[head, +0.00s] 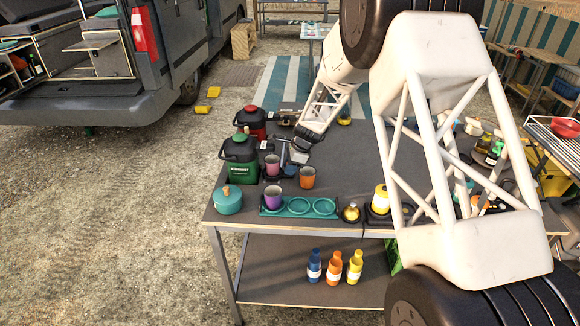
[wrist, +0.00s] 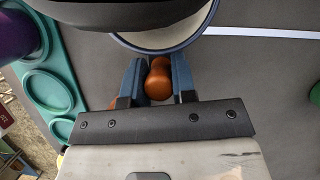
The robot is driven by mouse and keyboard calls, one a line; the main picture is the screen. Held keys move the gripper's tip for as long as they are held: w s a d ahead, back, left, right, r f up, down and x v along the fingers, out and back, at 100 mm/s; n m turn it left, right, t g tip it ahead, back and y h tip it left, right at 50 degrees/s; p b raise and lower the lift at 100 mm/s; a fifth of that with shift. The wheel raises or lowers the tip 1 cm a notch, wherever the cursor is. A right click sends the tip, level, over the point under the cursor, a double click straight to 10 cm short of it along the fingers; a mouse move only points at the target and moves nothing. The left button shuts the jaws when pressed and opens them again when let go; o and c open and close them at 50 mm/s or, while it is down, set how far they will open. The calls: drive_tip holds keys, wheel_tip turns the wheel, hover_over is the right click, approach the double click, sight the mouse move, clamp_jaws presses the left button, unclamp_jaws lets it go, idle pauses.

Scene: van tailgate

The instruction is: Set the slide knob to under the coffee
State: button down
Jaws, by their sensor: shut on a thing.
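My gripper (wrist: 158,82) has its two blue fingers closed on a rounded orange-brown knob (wrist: 158,80) in the wrist view. A cream disc with a dark blue rim lies just beyond the fingertips; I cannot tell what it belongs to. In the head view my gripper (head: 292,152) is low over the table, beside the pink cup and right of the two jugs. The knob cannot be made out there. A red jug (head: 250,122) and a green jug (head: 240,160) stand at the table's left. I cannot read which is the coffee.
A pink cup (head: 272,165), an orange cup (head: 307,178) and a teal ring tray (head: 298,207) with a purple cup (head: 275,198) stand close by. A teal pot (head: 228,200) is at the front left corner. Several bottles stand on the lower shelf.

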drive_tip(key=shift+s, duration=0.2)
drive_tip(key=c, duration=0.9)
unclamp_jaws()
drive_tip(key=shift+c, duration=0.2)
drive_tip(key=v, duration=0.8)
